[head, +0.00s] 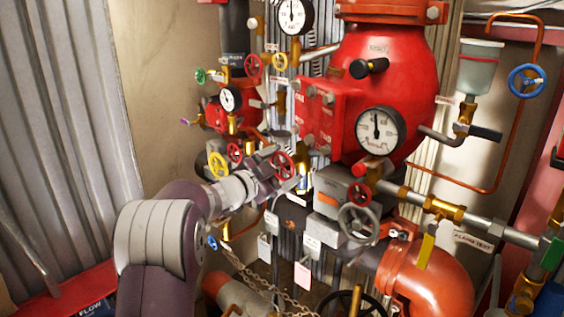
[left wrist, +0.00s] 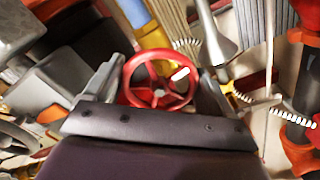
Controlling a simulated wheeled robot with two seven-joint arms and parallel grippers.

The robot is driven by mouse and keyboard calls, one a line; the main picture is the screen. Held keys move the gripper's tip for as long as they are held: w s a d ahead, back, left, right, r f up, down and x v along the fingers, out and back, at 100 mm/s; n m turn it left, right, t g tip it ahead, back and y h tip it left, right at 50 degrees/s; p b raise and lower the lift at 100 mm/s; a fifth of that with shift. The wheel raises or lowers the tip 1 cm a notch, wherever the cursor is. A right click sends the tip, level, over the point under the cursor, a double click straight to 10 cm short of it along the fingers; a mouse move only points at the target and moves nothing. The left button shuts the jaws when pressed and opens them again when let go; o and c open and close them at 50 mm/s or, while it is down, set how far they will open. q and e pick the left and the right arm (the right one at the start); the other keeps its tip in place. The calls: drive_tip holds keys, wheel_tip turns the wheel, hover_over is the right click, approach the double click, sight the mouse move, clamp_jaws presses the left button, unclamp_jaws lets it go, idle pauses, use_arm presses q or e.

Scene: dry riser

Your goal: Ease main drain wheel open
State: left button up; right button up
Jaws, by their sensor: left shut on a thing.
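A small red handwheel (head: 284,164) sits among the valves at the centre of the head view. It also shows in the left wrist view (left wrist: 159,94), with several spokes and a pale mark on its rim. My left gripper (head: 279,169) reaches it from the left. In the left wrist view my left gripper (left wrist: 160,80) has one finger on each side of the wheel and is shut on its rim. I cannot read a label that names this wheel as the main drain. The fingers hide part of its sides. My right gripper is not in view.
A large red valve body (head: 385,75) with a pressure gauge (head: 379,134) stands right of the wheel. A chain (head: 258,281) hangs below.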

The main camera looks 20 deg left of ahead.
use_arm(q)
drive_tip(key=shift+f+n, duration=0.1)
drive_tip(key=shift+n, duration=0.5)
drive_tip(key=o, duration=0.9)
drive_tip(key=shift+c, duration=0.2)
drive_tip(key=shift+a, duration=0.1)
drive_tip(key=b+v, duration=0.2)
drive_tip(key=v, duration=0.1)
drive_tip(key=f+b+v, duration=0.1)
drive_tip(key=v, duration=0.1)
drive_tip(key=b, duration=0.3)
approach(278, 172)
drive_tip(key=shift+s+a+r, duration=0.15)
drive_tip(key=shift+s+r, duration=0.4)
drive_tip(key=shift+s, duration=0.3)
